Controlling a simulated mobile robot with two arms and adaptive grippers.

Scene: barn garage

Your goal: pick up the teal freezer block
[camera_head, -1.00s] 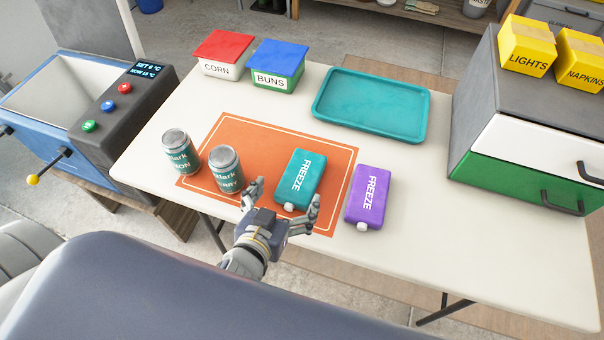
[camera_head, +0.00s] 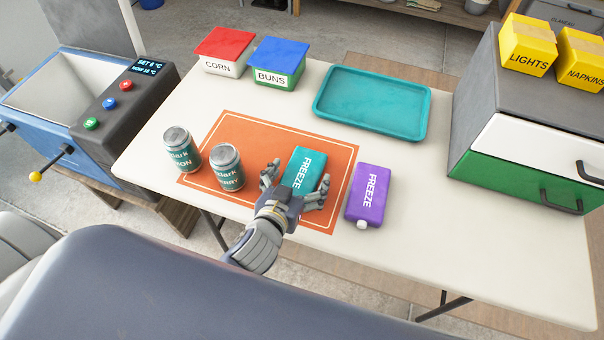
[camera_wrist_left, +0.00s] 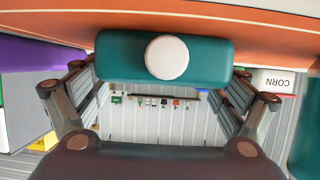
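The teal freezer block (camera_head: 307,169), lettered FREEZE, lies on the orange mat (camera_head: 238,130). My left gripper (camera_head: 296,186) is open at the block's near end, with one finger on each side of it. In the left wrist view the teal block (camera_wrist_left: 112,56) shows its end with a round white cap (camera_wrist_left: 167,56), between the spread fingers of my left gripper (camera_wrist_left: 165,88). Gaps show between the fingers and the block there. The near end of the block is hidden by the gripper in the head view. My right gripper is not in view.
A purple freezer block (camera_head: 369,192) lies just right of the mat. Two cans (camera_head: 181,150) (camera_head: 227,168) stand on the mat's left side. A teal tray (camera_head: 374,76), red-lidded CORN box (camera_head: 222,50) and blue-lidded BUNS box (camera_head: 278,62) are farther back. A drawer cabinet (camera_head: 485,130) stands right.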

